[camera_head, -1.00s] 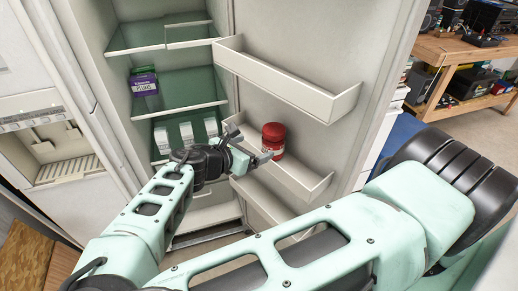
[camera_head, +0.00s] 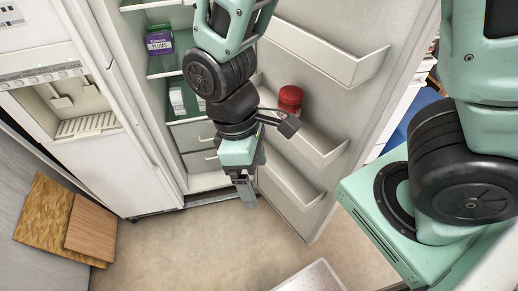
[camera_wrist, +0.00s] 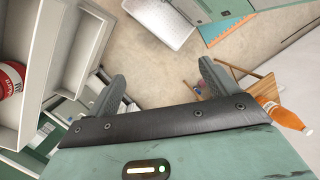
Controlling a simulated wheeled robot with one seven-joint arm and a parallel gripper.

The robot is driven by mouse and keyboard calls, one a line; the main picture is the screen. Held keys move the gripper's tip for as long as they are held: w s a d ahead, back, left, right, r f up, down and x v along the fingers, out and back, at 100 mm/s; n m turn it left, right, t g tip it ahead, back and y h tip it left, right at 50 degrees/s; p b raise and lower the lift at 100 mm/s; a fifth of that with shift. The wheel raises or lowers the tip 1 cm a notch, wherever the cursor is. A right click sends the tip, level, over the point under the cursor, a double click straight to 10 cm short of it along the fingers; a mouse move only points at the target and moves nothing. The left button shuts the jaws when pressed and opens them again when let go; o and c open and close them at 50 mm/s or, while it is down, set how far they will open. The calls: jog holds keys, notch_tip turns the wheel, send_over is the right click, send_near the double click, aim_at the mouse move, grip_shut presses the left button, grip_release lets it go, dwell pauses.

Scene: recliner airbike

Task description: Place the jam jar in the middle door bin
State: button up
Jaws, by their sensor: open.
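The jam jar (camera_head: 290,99), red with a red lid, stands in the middle door bin (camera_head: 325,154). The bin's front wall hides its lower part. In the wrist view, the red jar (camera_wrist: 10,78) is cut off by the left edge, inside a white bin. My gripper (camera_head: 246,188) points down in front of the open fridge, below and left of the jar and apart from it. In the wrist view, my gripper (camera_wrist: 162,74) has its two fingers spread with nothing between them.
The upper door bin (camera_head: 330,60) is empty; a lower bin (camera_head: 290,181) lies beneath. A purple plums container (camera_head: 159,42) stands on a fridge shelf. Wooden boards (camera_head: 70,222) lean at left. Bare floor (camera_head: 190,255) is open in front. The wrist view shows an orange bottle (camera_wrist: 283,115).

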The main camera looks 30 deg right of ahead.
notch_tip(320, 180, up, 9)
jog(key=s+m+t+y, duration=0.1)
jog(key=s+m+t, duration=0.1)
jog(key=t, duration=0.1)
jog(key=shift+s+a+m+y, duration=0.25)
jog(key=shift+s+m+y, duration=0.05)
jog(key=shift+s, duration=0.05)
jog(key=shift+r, duration=0.1)
notch_tip(320, 180, down, 7)
jog(key=b, duration=0.6)
jog(key=shift+r+b, duration=0.2)
jog(key=shift+b, duration=0.1)
jog(key=shift+c, duration=0.4)
